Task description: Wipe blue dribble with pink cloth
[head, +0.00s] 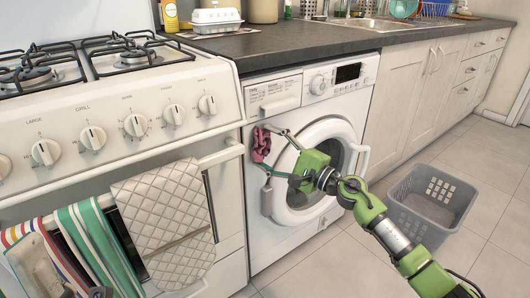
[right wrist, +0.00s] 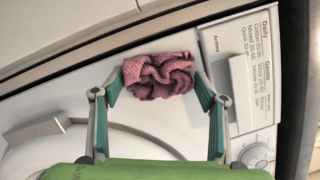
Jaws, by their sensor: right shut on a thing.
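The pink cloth (head: 261,145) is crumpled at the front of the washing machine (head: 265,220), near its upper left. My right gripper (head: 259,153) is shut on the cloth. In the right wrist view the cloth (right wrist: 158,76) is bunched between the two teal-padded fingers of the gripper (right wrist: 160,88), against or very near the white front. I cannot tell whether it touches. I see no blue dribble in either view; the cloth and gripper cover part of the front. A grey and dark part at the lower left edge of the head view may be my left gripper; its jaws cannot be made out.
The round washer door (head: 330,140) is beside my right gripper. The stove (head: 120,100) stands to the left, with towels (head: 165,225) on its oven handle. A grey basket (head: 430,195) stands on the floor at the right. Items stand on the dark counter (head: 300,45) above.

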